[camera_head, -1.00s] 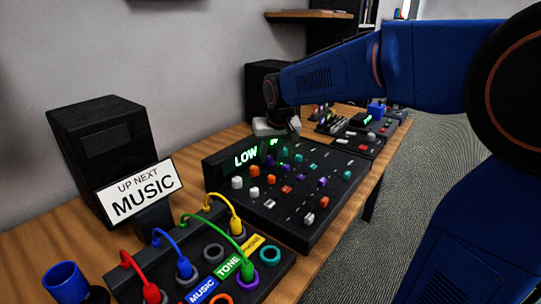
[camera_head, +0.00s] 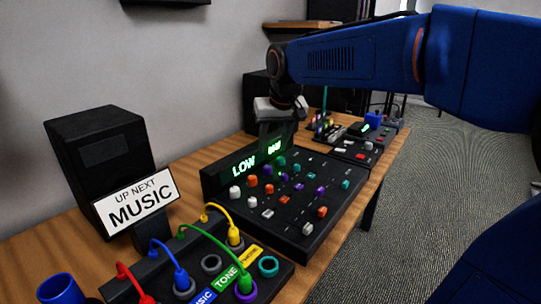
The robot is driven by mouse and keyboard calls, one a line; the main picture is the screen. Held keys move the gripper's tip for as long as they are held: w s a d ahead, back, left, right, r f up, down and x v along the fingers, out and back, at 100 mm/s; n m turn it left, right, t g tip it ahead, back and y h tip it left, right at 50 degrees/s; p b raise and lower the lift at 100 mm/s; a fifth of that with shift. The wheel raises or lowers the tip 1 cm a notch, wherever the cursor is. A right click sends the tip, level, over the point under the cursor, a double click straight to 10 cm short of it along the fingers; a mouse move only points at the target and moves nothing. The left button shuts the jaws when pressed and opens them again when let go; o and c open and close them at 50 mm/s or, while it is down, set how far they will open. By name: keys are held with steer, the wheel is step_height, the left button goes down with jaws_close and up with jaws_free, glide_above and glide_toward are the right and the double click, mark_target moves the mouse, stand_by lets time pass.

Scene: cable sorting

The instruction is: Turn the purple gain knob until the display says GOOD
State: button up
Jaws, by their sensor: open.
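The black mixer console (camera_head: 222,207) lies on the wooden desk, with rows of coloured knobs. Several are purple, including one near the middle (camera_head: 298,187) and one to its right (camera_head: 319,190); I cannot tell which is the gain knob. The display (camera_head: 243,167) on its raised back panel reads LOW in green. A second green readout (camera_head: 274,149) beside it is partly covered and unreadable. My gripper (camera_head: 276,146) is open, pointing down in front of the panel's right part and over the back knobs. Its fingertips are unclear, and no knob is visibly held.
A sign (camera_head: 137,201) reads UP NEXT MUSIC before a black speaker (camera_head: 98,165). A patch panel with coloured cables (camera_head: 185,270) and a blue cup (camera_head: 60,288) are in front. More gear (camera_head: 355,140) stands on the desk's far end. The floor at right is clear.

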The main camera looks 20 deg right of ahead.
steer(key=v, duration=0.7)
steer(key=shift+r, duration=0.2)
steer(key=shift+s, duration=0.2)
